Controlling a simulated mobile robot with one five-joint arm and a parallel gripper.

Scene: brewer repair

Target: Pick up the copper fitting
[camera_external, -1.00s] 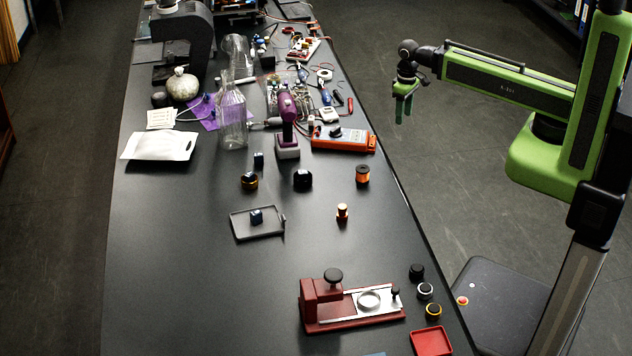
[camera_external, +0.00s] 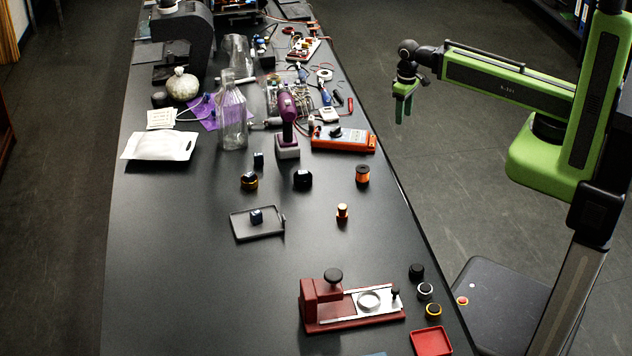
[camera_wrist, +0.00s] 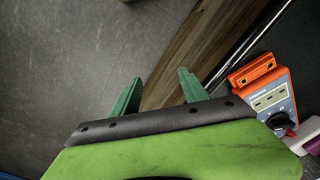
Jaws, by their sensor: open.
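The copper fitting (camera_external: 342,211) is a small upright copper-coloured piece near the middle of the black bench, right of the small dark tray (camera_external: 268,231). My gripper (camera_external: 403,108) hangs beyond the bench's right edge, above the floor, well away from the fitting. In the wrist view its two green fingers (camera_wrist: 158,92) are apart with nothing between them. The fitting is not visible in the wrist view.
An orange meter (camera_external: 343,139), a copper spool (camera_external: 362,174) and a purple drill (camera_external: 287,125) stand farther back. A red fixture (camera_external: 322,316), several dark knobs and a red tray (camera_external: 431,342) are in front. Bench around the fitting is clear.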

